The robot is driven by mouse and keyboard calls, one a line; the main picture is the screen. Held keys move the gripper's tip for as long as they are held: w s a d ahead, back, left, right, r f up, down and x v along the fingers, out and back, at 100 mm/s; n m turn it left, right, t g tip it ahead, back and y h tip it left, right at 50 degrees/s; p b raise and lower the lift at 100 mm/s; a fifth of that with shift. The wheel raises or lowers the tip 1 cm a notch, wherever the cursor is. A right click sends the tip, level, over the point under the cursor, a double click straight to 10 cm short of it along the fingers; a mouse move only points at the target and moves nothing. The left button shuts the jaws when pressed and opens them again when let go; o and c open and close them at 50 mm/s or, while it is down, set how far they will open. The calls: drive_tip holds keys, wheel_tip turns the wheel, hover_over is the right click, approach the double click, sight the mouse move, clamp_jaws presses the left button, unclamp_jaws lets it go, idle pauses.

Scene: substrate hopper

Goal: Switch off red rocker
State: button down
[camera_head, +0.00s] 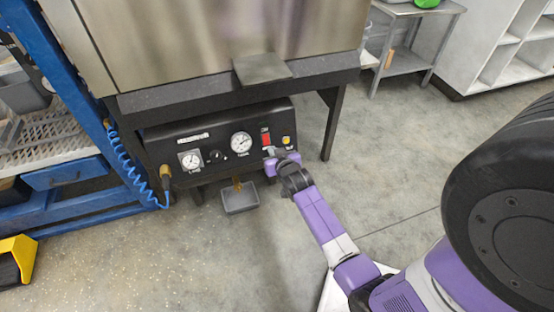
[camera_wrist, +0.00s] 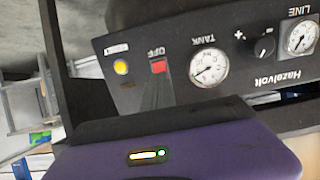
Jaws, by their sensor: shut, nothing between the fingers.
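In the wrist view, which is upside down, the red rocker (camera_wrist: 158,67) shows beside the word OFF. My gripper (camera_head: 269,152) is at the panel, just below the rocker in the head view. In the wrist view the dark fingers of my gripper (camera_wrist: 157,84) are together, empty, and end at the rocker's edge, hiding part of it. I cannot tell whether they touch it, nor which way the rocker is tipped.
A LINE gauge (camera_head: 190,160) and a black knob (camera_head: 216,156) are farther left.

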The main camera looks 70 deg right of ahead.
sight(266, 138)
drive_tip(key=b+x, duration=0.2)
drive_tip(key=x, duration=0.4)
drive_tip(key=shift+a, duration=0.1)
drive_tip(key=shift+w+f, duration=0.15)
drive_tip(key=shift+f, duration=0.05)
drive_tip(key=shift+r, duration=0.2)
drive_tip(key=shift+w+d+r+p, duration=0.15)
drive_tip(key=shift+d+r+p, duration=0.2)
drive_tip(key=shift+r+p, duration=0.35)
drive_tip(key=shift+r, duration=0.1)
